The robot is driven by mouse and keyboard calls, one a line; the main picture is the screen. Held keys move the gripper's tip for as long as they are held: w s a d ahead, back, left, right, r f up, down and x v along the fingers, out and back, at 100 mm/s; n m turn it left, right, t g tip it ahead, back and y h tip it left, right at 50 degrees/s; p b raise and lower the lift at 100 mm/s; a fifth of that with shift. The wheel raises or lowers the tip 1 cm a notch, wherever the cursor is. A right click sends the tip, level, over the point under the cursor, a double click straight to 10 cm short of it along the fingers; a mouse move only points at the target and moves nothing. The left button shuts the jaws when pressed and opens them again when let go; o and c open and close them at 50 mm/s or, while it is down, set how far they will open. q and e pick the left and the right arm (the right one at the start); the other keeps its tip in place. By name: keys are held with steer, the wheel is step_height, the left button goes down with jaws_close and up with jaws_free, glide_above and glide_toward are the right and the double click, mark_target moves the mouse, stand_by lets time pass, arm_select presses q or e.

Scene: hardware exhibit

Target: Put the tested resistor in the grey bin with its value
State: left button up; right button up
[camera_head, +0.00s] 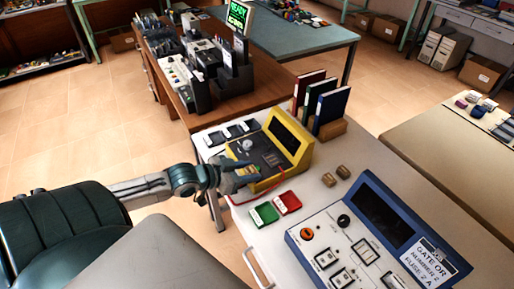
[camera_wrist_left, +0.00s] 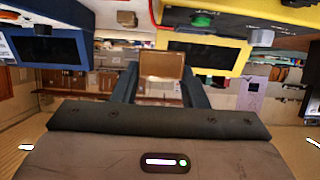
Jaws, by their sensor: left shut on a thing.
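My left gripper (camera_head: 247,174) is at the near left edge of the yellow tester (camera_head: 299,153), over its front panel. In the left wrist view its two dark fingers (camera_wrist_left: 161,88) are shut on a small tan block (camera_wrist_left: 161,65), likely the resistor. In the head view the block cannot be made out at the fingers. The tester's screen (camera_wrist_left: 208,58) is dark, with no readable value. Several small grey bins (camera_head: 215,138) with pale fronts stand in a row behind the tester's left side; their labels are too small to read. My right gripper is not in view.
Two tan blocks (camera_head: 343,172) lie right of the tester. A green box (camera_head: 264,214) and a red box (camera_head: 288,202) lie in front. A blue panel (camera_head: 385,204) with a sign stands at right. Binders (camera_head: 331,106) stand behind.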

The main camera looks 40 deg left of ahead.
arm_select(q)
steer(key=w+d+r+n+t+y+p, duration=0.1)
steer(key=w+d+r+n+y, duration=0.15)
steer(key=w+d+r, duration=0.4)
steer(key=w+d+r+n+y, duration=0.2)
steer(key=w+d+r+y, duration=0.15)
steer(key=d, duration=0.55)
steer(key=s+a+f+m+h, duration=0.2)
steer(key=s+a+f+h, duration=0.1)
steer(key=s+a, duration=0.3)
steer(key=s+a+f+m+h, duration=0.2)
steer(key=s+a+f, duration=0.4)
steer(key=a, duration=0.3)
steer(key=shift+s+f+m+g+h+p, duration=0.3)
steer(key=shift+s+m+g+h+p, duration=0.1)
steer(key=shift+s+h, duration=0.35)
steer(key=shift+w+a+y, duration=0.1)
steer(key=shift+y, duration=0.15)
